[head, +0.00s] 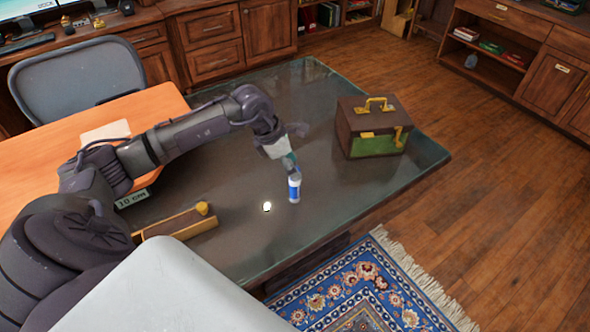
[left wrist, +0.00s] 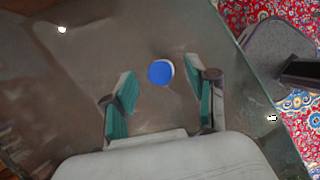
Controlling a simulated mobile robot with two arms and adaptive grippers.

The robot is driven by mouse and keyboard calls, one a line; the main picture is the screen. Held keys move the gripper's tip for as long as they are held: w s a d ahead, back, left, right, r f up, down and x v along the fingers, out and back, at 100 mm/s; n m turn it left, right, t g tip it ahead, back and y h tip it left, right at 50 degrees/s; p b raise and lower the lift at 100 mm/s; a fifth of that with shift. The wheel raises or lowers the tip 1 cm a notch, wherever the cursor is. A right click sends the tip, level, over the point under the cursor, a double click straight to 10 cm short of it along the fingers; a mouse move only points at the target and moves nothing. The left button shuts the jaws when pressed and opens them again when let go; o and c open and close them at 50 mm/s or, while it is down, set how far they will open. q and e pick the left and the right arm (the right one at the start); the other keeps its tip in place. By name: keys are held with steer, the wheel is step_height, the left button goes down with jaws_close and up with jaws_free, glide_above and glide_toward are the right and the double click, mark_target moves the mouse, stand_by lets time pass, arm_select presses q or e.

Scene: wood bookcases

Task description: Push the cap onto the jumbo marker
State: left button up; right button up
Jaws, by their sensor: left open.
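A short blue-and-white cylinder (head: 294,188), which looks like the jumbo marker, stands upright on the dark glass tabletop. In the left wrist view its round blue top with a pale rim (left wrist: 161,73) shows between the fingertips. My left gripper (head: 288,162) points down just above it in the head view, with open teal-padded fingers (left wrist: 161,80) and a gap on both sides of the blue top. A small bright white round thing (head: 267,207) lies on the table to its left; I cannot tell if it is the cap. My right gripper is not in view.
A brown-and-green box with a yellow handle (head: 372,128) stands at the right of the glass table (head: 240,235). A long wooden box with a yellow knob (head: 176,224) lies at the left. An orange desktop (head: 60,150) adjoins. The glass between the boxes is mostly clear.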

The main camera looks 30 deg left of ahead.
mark_target(295, 186)
arm_select(q)
steer(key=shift+x, duration=1.25)
steer(key=c, duration=0.9)
steer(key=shift+r, duration=0.1)
